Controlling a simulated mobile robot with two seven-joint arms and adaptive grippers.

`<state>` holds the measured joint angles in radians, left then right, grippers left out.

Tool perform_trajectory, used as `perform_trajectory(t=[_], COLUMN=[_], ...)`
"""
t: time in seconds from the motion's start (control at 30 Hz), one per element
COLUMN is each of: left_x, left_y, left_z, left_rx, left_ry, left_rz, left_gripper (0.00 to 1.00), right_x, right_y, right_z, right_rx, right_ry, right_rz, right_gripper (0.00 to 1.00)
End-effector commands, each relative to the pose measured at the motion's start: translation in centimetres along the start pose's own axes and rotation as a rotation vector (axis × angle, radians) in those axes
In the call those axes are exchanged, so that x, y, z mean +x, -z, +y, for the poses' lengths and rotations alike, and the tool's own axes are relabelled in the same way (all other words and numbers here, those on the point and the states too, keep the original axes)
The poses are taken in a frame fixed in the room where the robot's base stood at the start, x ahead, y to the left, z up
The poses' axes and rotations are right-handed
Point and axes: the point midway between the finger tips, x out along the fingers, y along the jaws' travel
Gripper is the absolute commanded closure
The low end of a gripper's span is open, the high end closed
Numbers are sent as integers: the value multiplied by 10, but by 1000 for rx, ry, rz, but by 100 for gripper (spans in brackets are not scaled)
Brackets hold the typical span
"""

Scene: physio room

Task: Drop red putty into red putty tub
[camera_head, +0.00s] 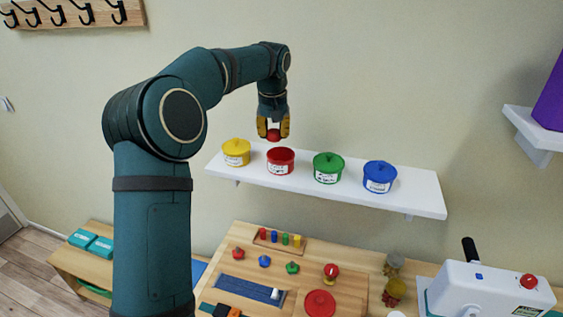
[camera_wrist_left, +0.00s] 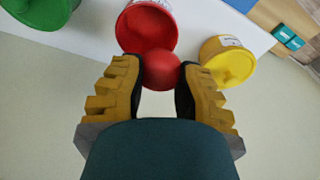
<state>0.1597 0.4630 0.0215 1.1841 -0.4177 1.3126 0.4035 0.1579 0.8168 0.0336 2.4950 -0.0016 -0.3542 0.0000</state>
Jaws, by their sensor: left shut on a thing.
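My left gripper (camera_head: 273,130) is shut on the red putty (camera_head: 273,135), a round red ball. It holds the ball just above the red putty tub (camera_head: 281,168), which stands uncovered on the white wall shelf. In the left wrist view the red putty (camera_wrist_left: 161,70) sits between the two yellow-and-black fingers of the left gripper (camera_wrist_left: 160,85). The open mouth of the red tub (camera_wrist_left: 147,27) shows beyond the ball. The ball is apart from the tub in the head view. My right gripper is not in view.
A lidded yellow tub (camera_head: 236,153) stands left of the red one; lidded green (camera_head: 327,169) and blue (camera_head: 379,178) tubs stand to its right. The shelf (camera_head: 420,198) hangs above a wooden table with a round red lid (camera_head: 320,303), pegs and a white device (camera_head: 485,290).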

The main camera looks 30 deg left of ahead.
Motion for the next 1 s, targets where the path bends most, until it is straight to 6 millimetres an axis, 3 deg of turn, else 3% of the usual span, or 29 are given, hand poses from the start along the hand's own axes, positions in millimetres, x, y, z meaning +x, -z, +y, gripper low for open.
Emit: perform_trajectory(t=[0.07, 0.1, 0.13, 0.57, 1.0], left_x=[0, 0, 0, -9, -91], left_y=[0, 0, 0, 0, 1], left_z=[0, 0, 0, 0, 1], left_rx=[0, 0, 0, 0, 0], left_ry=[0, 0, 0, 0, -1], left_rz=[0, 0, 0, 2, 4], left_gripper=[100, 51, 43, 43, 43], right_x=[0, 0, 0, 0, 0], right_y=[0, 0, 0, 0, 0], right_z=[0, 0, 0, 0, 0], right_rx=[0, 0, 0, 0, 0], right_ry=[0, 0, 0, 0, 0], right_rz=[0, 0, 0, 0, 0], right_gripper=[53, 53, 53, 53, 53])
